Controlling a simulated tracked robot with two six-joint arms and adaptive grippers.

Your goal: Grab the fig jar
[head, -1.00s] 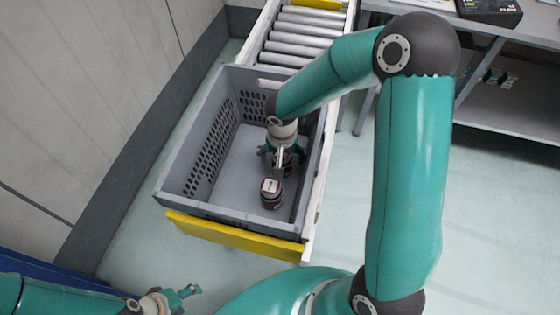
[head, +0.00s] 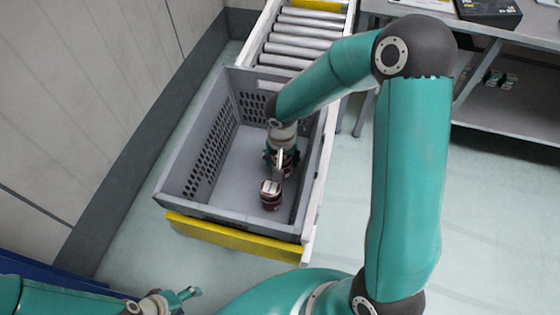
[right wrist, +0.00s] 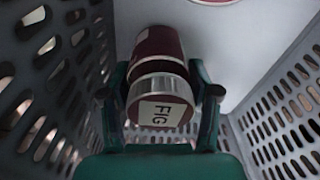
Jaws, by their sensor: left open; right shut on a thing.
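The fig jar (right wrist: 160,98), dark red with a silvery lid and a label reading "FIG", is between the two fingers of my right gripper (right wrist: 160,100) in the right wrist view. The fingers touch its sides and are shut on it. In the head view my right gripper (head: 281,162) is down inside the grey crate (head: 180,203), and the jar is mostly hidden beneath it. My left gripper (head: 187,294) is open and empty at the lower left, outside the crate.
A second dark red jar (head: 270,197) with a pale lid label stands in the crate, just in front of my right gripper. The crate's perforated walls surround both. A roller conveyor (head: 300,40) lies behind, and a grey bench (head: 520,70) stands at right.

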